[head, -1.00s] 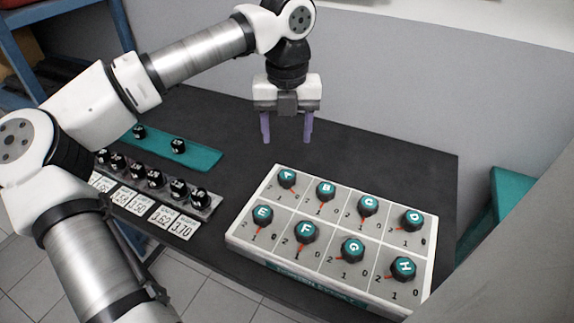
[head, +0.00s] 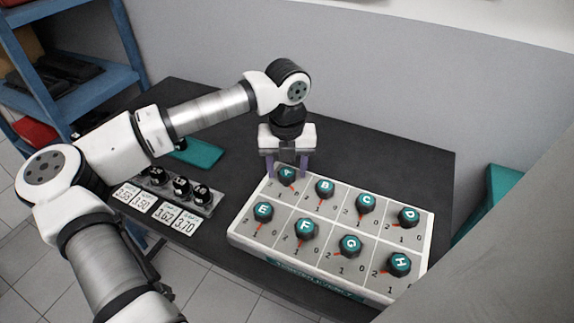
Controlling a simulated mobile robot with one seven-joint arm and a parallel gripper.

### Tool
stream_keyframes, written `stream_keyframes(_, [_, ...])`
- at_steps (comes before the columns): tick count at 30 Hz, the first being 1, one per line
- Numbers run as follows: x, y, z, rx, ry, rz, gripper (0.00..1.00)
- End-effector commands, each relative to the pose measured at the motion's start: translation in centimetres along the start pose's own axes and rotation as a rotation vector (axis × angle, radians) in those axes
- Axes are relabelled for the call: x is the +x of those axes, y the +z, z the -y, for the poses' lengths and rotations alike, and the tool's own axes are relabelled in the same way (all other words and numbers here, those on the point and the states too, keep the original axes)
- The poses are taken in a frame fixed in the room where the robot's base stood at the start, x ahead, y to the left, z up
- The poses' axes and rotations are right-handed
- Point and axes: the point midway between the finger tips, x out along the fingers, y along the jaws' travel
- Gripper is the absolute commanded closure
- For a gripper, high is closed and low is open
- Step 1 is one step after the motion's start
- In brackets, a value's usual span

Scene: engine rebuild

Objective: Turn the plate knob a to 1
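Knob A (head: 287,174) is a dark round knob with a teal cap, at the far left corner of the pale plate (head: 234,236). Its red pointer aims toward the near right; I cannot tell exactly which number it meets. My gripper (head: 287,168) points down at knob A. Its two purple fingers are apart, one to the left and one to the right of the knob. The fingers are open, with a gap to the knob visible; contact cannot be made out. The figures around knob A are partly hidden and small.
Knobs B (head: 324,188), E (head: 263,211) and F (head: 306,230) stand close around knob A, with several more on the plate. A rack of black parts (head: 180,187) with number cards lies to the left. The dark table (head: 390,165) behind the plate is clear.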

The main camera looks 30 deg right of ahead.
Motion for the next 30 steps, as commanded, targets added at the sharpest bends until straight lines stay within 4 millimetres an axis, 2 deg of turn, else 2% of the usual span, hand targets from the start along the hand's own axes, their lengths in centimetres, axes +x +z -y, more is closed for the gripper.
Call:
stream_keyframes(1, [-0.02,0.0,0.0,0.0,0.0,0.0,0.54])
stream_keyframes(7, [-0.04,0.0,0.0,0.0,0.0,0.0,0.8])
stream_keyframes(9, [-0.04,0.0,0.0,0.0,0.0,0.0,0.85])
stream_keyframes(20, [0.24,0.02,0.0,0.072,0.002,0.002,0.85])
stream_keyframes(30, [0.42,0.04,0.08,0.336,0.001,0.003,0.85])
